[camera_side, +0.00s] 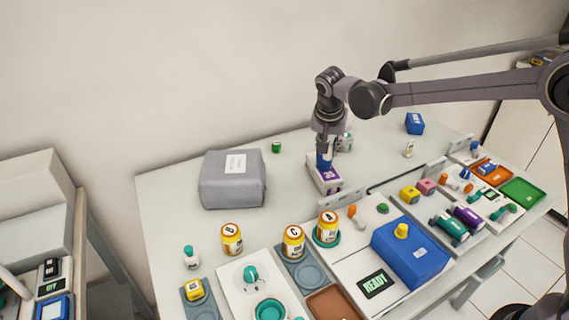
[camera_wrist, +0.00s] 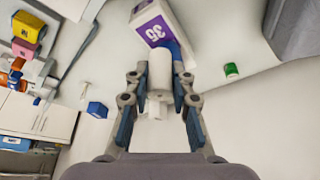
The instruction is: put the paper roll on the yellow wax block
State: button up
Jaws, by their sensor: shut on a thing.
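My gripper (camera_wrist: 160,82) is shut on a white cylinder, the paper roll (camera_wrist: 160,68), gripped between its two fingers. In the side view my gripper (camera_side: 324,160) points down at the back middle of the table, by a white box with a purple label (camera_side: 326,178). The roll is largely hidden there, and I cannot tell whether it is clear of the surface. The yellow wax block (camera_side: 409,194) sits to the right of my gripper, beside a pink block. It also shows at the upper left of the wrist view (camera_wrist: 27,25).
A pink block (camera_side: 426,186) adjoins the yellow one. A grey case (camera_side: 233,180) is left. Trays and tools fill the right and front.

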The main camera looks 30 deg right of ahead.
jog(key=s+a+r+n+y, duration=0.1)
jog(key=s+a+n, duration=0.1)
jog(key=a, duration=0.6)
jog(key=s+a+n+y, duration=0.1)
jog(key=a+n, duration=0.2)
jog(key=a, duration=0.5)
jog(key=n+t+y, duration=0.1)
jog(key=n, duration=0.3)
send_over(193, 287)
notch_tip(193, 287, down, 6)
jog(key=shift+d+r, duration=0.15)
jog(key=shift+a+f, duration=0.2)
jog(key=shift+f, duration=1.9)
jog(key=shift+f, duration=0.15)
jog(key=o, duration=0.9)
